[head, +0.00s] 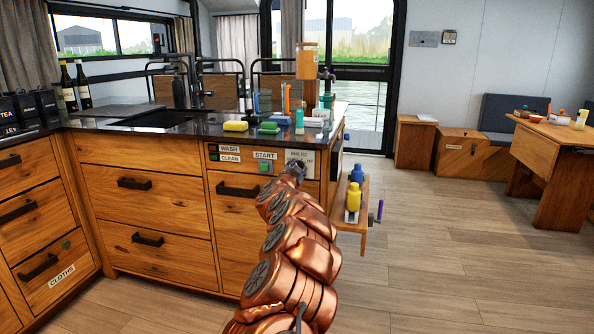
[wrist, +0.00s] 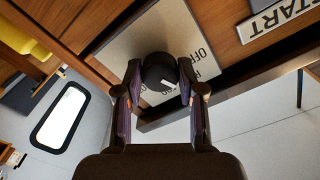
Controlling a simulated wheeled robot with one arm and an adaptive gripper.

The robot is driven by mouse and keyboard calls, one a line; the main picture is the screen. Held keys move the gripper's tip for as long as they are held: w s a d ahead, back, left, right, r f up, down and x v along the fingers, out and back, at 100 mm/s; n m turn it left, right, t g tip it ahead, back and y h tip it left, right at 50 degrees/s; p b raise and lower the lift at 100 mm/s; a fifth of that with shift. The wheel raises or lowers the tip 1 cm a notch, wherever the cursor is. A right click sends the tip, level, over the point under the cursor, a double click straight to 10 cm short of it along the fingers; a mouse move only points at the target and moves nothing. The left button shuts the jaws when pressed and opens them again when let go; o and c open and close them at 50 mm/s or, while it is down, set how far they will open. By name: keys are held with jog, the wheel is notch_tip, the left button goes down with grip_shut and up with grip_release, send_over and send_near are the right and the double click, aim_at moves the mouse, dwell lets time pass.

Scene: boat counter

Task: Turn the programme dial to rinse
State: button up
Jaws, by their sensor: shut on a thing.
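The programme dial (wrist: 160,74) is a round black knob on a pale plate (wrist: 125,45) in the wrist view. My gripper (wrist: 161,84) is shut on it, one finger on each side. A small white mark shows at the dial's lower right. "OFF" is readable on the plate beside the right finger; the other lettering is partly hidden by that finger and too small to read. In the head view my gripper (head: 296,168) reaches the plate (head: 301,156) at the right end of the counter front, and hides most of the dial.
A START label (head: 265,155) with a green button (head: 265,167) and the WASH/CLEAN labels (head: 229,154) are left of the dial. A yellow sponge (head: 235,126) and several small items stand on the counter above. A low side shelf holds a yellow bottle (head: 353,197).

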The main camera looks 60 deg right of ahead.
jog(key=o, duration=1.1)
jog(key=shift+o, duration=0.2)
jog(key=shift+s+a, duration=0.1)
jog(key=shift+a, duration=0.05)
jog(key=v, duration=1.1)
jog(key=shift+s+a, duration=0.15)
jog(key=shift+a, duration=0.2)
jog(key=shift+r, duration=0.1)
